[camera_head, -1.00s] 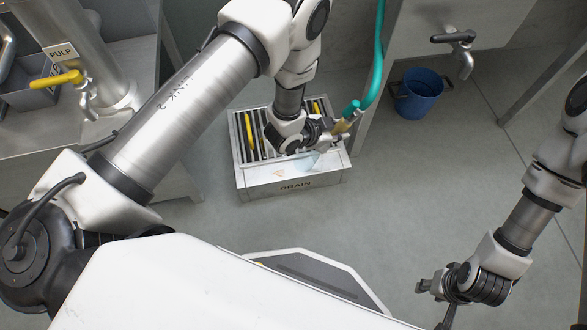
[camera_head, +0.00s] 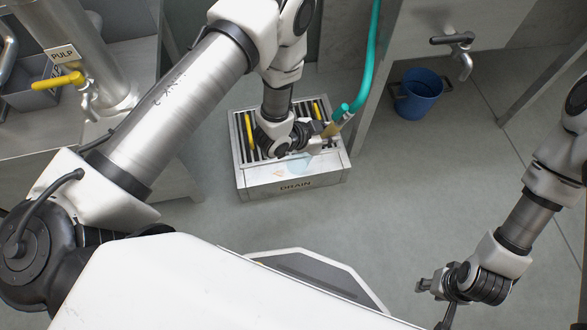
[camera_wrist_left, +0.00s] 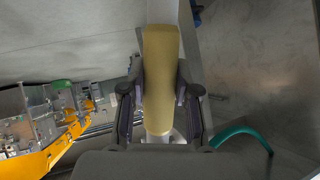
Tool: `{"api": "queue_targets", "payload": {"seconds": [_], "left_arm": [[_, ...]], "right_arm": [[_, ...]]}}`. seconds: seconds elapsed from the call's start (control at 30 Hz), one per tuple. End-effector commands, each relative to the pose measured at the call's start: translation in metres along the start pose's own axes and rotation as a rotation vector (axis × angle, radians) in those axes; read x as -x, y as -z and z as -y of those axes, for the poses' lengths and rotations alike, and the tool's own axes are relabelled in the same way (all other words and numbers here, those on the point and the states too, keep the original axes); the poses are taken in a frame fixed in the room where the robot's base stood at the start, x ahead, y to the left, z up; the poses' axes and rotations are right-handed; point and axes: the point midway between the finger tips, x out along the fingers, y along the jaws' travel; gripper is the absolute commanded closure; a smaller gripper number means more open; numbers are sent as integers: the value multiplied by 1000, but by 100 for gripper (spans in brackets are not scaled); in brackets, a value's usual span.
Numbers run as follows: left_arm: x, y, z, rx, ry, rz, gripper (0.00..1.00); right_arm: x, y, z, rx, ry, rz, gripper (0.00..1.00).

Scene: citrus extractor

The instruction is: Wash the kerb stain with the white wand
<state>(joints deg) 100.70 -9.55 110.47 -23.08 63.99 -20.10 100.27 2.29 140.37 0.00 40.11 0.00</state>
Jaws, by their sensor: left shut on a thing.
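The drain box (camera_head: 320,179), marked DRAIN, stands on the floor with a slatted top and a pale front kerb. A small faint orange-brown mark (camera_head: 279,174) shows on the kerb's front left. My left gripper (camera_head: 323,133) is over the box's right part, shut on the wand's tan grip (camera_head: 331,130); the grip also fills the middle of the left wrist view (camera_wrist_left: 161,80). A teal hose (camera_head: 366,75) runs up from the wand. A pale bluish spray patch (camera_head: 300,164) lies right of the mark. The wand's tip is hidden. My right gripper (camera_head: 436,300) is open and empty at lower right.
Yellow bars (camera_head: 248,130) lie on the slatted top. A steel bench with a yellow-handled valve (camera_head: 57,80) is at the left. The floor between box and right arm is clear.

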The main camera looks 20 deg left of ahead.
Motion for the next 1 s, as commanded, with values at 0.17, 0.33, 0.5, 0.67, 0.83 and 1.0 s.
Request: {"api": "queue_targets", "payload": {"seconds": [0.17,0.33,0.5,0.67,0.83,1.0], "left_arm": [[4,2,-8,0,-1,1,100],[6,2,-16,0,-1,0,100],[9,3,-24,0,-1,0,100],[10,3,-30,0,0,0,100],[10,2,-30,0,1,0,100],[11,2,-30,0,1,0,100]], "right_arm": [[6,0,0,0,0,0,60],[10,0,0,0,0,0,60],[14,0,0,0,0,0,60],[16,0,0,0,0,0,60],[16,0,0,0,0,0,60],[16,0,0,0,0,0,60]]}}
